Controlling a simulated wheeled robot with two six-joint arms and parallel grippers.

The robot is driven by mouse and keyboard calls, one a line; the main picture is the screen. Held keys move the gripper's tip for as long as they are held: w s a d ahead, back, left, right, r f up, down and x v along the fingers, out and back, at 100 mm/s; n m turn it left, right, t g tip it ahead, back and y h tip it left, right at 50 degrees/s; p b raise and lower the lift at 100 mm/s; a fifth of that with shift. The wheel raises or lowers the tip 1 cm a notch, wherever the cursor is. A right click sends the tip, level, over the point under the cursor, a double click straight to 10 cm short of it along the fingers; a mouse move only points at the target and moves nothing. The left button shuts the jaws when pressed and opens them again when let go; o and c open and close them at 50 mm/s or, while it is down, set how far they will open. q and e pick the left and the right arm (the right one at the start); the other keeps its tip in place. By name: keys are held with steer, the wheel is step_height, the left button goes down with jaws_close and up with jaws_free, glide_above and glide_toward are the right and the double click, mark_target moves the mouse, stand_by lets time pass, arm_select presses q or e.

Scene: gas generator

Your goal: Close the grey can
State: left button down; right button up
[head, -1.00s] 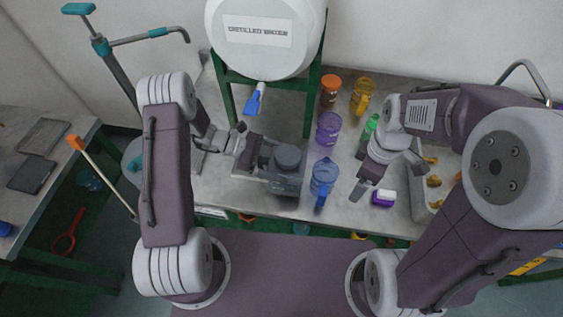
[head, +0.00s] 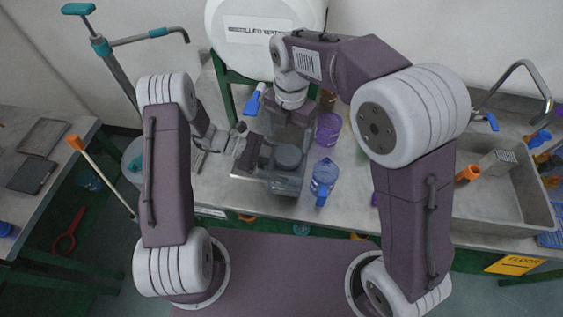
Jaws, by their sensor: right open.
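The grey can (head: 288,157) is on the bench near its front edge, in the middle of the head view. Its round dark grey top faces up; I cannot tell whether it is open or closed. My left gripper (head: 275,178) reaches in from the left, close against the can's near left side. Whether its fingers grip the can is unclear. My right gripper (head: 289,133) is open, just behind the can, with its fingers apart and pointing toward it. Nothing shows between them.
A sink (head: 500,205) is at the right.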

mark_target(288, 154)
step_height(288, 154, down, 8)
stand_by(0.5)
